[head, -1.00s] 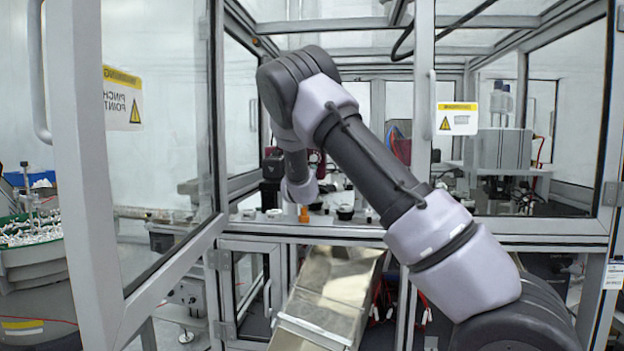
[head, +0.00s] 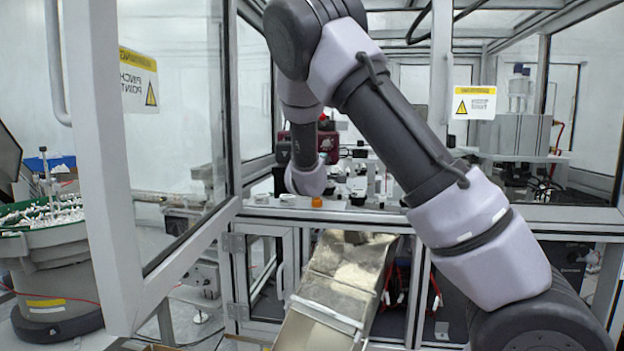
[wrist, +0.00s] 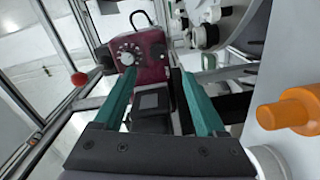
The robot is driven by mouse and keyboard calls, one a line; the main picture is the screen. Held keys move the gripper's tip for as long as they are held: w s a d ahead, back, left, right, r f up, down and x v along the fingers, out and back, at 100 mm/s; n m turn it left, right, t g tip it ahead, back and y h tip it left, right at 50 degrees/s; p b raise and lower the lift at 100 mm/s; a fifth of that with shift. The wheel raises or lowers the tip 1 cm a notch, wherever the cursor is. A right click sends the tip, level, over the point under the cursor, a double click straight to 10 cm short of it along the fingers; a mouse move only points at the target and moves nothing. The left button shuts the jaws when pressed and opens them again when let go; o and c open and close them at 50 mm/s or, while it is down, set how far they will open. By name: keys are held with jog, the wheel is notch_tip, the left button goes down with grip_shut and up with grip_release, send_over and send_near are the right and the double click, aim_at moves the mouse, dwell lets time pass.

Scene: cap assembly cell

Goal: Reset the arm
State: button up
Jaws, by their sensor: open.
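My gripper (wrist: 157,95) shows in the wrist view as two green fingers set apart, open, with nothing between them. Behind the fingers stands a dark red machine unit (wrist: 140,50) with a dial, and a dark block below it. In the head view my arm reaches up from the lower right and bends down into the cell. My gripper is hidden there behind the wrist link. An orange cap-like part (head: 316,202) stands just right of my wrist on the cell's table edge.
The open glass door (head: 170,120) and its frame stand left of my arm. A metal chute (head: 335,285) slopes below the table edge. A bowl feeder (head: 50,250) is at far left. An orange knob (wrist: 290,112) is close on the right of the fingers.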

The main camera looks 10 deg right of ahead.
jog(key=s+d+r+m+g+y, duration=0.2)
jog(key=s+d+m+g+y, duration=0.35)
jog(key=s+d+m, duration=0.35)
jog(key=s+r+m+g+y, duration=0.1)
jog(key=s+m+g, duration=0.1)
jog(key=s, duration=1.4)
jog(key=s+r+m+g+y, duration=0.1)
jog(key=s+m, duration=0.3)
jog(key=s, duration=1.3)
jog(key=shift+s+d+r+g, duration=0.2)
jog(key=shift+s+r+g, duration=0.05)
jog(key=shift+r+g, duration=0.4)
